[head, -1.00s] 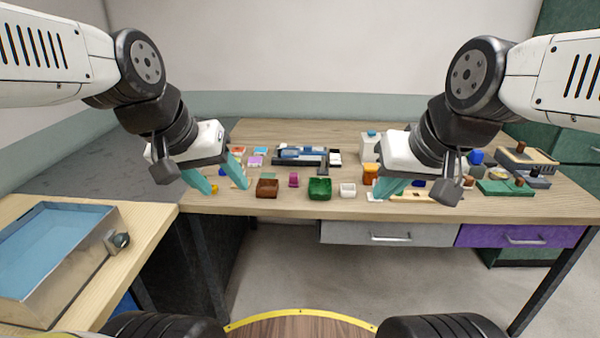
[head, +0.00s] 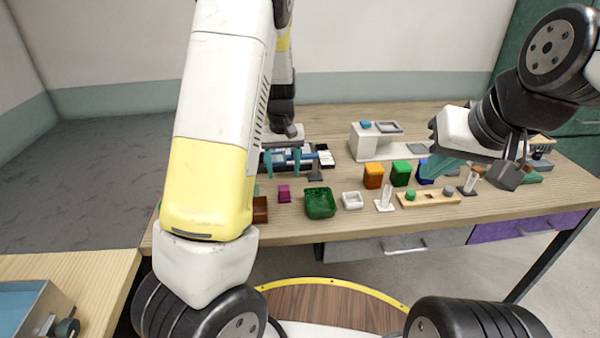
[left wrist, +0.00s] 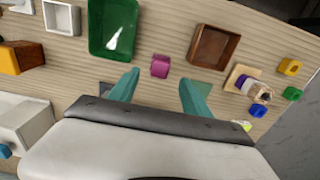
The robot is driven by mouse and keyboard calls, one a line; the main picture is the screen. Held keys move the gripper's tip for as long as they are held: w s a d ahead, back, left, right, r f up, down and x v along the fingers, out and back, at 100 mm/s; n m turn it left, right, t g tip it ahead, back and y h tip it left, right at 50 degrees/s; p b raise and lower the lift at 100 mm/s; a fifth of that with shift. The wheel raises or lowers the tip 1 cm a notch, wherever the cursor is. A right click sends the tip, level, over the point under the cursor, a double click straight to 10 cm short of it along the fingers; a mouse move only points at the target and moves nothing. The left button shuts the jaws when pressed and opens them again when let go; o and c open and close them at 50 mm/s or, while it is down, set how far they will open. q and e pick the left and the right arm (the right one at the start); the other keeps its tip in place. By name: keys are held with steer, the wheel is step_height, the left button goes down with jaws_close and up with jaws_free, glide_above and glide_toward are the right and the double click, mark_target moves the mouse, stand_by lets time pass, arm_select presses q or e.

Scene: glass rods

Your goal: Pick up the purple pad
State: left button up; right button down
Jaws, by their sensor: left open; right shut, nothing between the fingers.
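No flat purple pad shows clearly now; my left arm covers the left part of the table in the head view. A small magenta-purple block (head: 284,193) stands on the table between a brown tray and a green tray. In the left wrist view this block (left wrist: 160,66) shows between and just beyond the fingertips. My left gripper (head: 282,161) is open and empty, above the table behind the block in the head view; its fingers also show in the left wrist view (left wrist: 160,81). My right gripper (head: 430,171) is shut and empty near the blue block at the right.
Near the block are a green tray (head: 319,203), a brown tray (left wrist: 213,47) and a white tray (head: 351,201). Orange (head: 373,176) and green (head: 400,173) containers stand to the right. A white device (head: 366,141) stands behind them. The back left of the table is hidden.

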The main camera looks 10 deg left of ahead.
mark_target(284, 187)
arm_select(q)
step_height(284, 187, down, 8)
steer(key=shift+w+r, duration=0.1)
steer(key=shift+w, duration=0.05)
stand_by(0.3)
steer(key=shift+c, duration=0.5)
jaws_close()
